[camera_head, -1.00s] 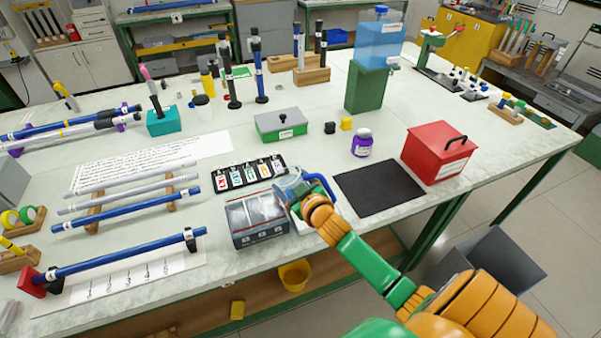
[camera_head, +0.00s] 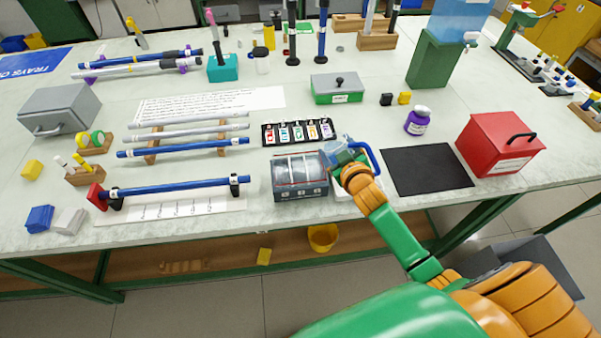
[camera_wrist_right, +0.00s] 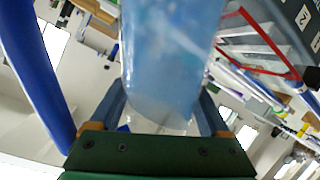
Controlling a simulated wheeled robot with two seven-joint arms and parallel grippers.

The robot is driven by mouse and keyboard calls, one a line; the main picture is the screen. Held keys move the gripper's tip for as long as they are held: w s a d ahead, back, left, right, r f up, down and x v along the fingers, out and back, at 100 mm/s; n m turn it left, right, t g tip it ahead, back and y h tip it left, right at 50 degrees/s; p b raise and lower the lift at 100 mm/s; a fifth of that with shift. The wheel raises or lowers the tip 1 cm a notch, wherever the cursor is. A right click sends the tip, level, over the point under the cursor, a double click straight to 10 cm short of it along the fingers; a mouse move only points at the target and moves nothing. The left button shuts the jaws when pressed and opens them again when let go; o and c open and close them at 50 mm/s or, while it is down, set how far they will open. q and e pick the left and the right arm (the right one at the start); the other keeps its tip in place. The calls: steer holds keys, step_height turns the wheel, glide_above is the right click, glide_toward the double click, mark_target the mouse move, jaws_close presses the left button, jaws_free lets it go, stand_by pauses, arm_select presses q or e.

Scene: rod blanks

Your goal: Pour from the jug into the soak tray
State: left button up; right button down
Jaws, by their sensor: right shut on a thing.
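The jug (camera_head: 345,154) is clear and bluish with a blue handle (camera_head: 371,158). My right gripper (camera_head: 357,174) is shut on it and holds it at the right end of the soak tray. In the right wrist view the jug body (camera_wrist_right: 170,55) is between the fingers (camera_wrist_right: 160,112), with the blue handle at left. The soak tray (camera_head: 301,193) is a dark grey box with several pale compartments and labels on its front; part of it shows at upper right in the wrist view (camera_wrist_right: 290,25). I see no stream of liquid, and the jug's exact tilt is unclear. My left gripper is out of view.
A black label board (camera_head: 268,135) lies behind the tray. A white item (camera_head: 344,187) is partly hidden under my right gripper. A black mat (camera_head: 430,170) and red box (camera_head: 500,143) stand to the right. A rod rack (camera_head: 152,157) stands to the left.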

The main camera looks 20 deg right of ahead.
steer(key=shift+r, duration=0.1)
stand_by(0.5)
steer(key=shift+d+p, duration=0.1)
steer(key=shift+p, duration=0.3)
stand_by(0.7)
steer(key=shift+n+g+p, duration=0.3)
steer(key=shift+g+p, duration=0.1)
steer(key=shift+f+h, duration=0.25)
steer(key=shift+h, duration=0.05)
